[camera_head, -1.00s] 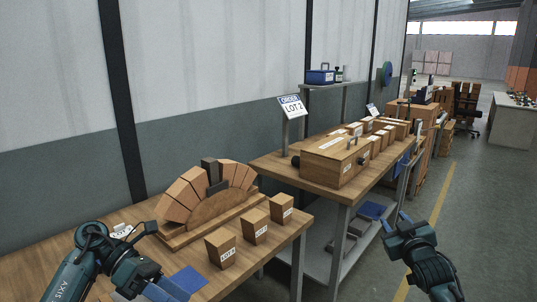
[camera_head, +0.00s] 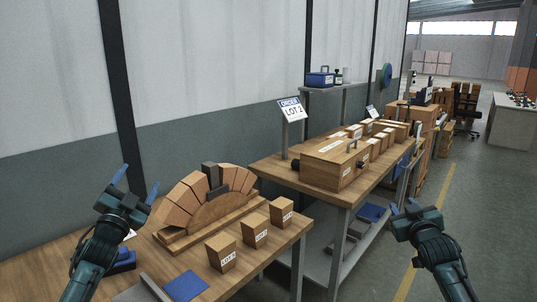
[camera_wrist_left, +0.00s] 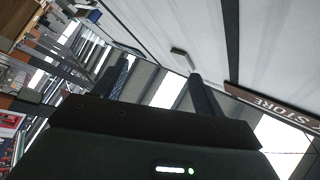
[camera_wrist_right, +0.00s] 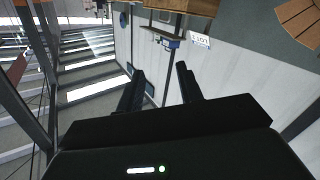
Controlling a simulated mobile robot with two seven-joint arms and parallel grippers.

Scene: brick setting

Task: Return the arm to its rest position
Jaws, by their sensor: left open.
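My left gripper (camera_head: 138,184) is raised at the left of the head view, its fingers pointing up and apart. It is beside the brick arch and not touching it. In the left wrist view its two fingers (camera_wrist_left: 155,88) are spread with nothing between them. My right gripper (camera_head: 403,207) is at the right, over the floor beyond the benches. In the right wrist view its fingers (camera_wrist_right: 160,88) are apart and empty, with a smaller gap than the left one's.
A brick arch (camera_head: 240,180) with a dark grey keystone (camera_head: 212,176) stands on the near bench (camera_head: 290,238). Three labelled bricks (camera_head: 254,230) and a blue pad (camera_head: 185,286) lie in front. A second bench holds a wooden box (camera_head: 335,163) and an order sign (camera_head: 292,110). The wall is behind.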

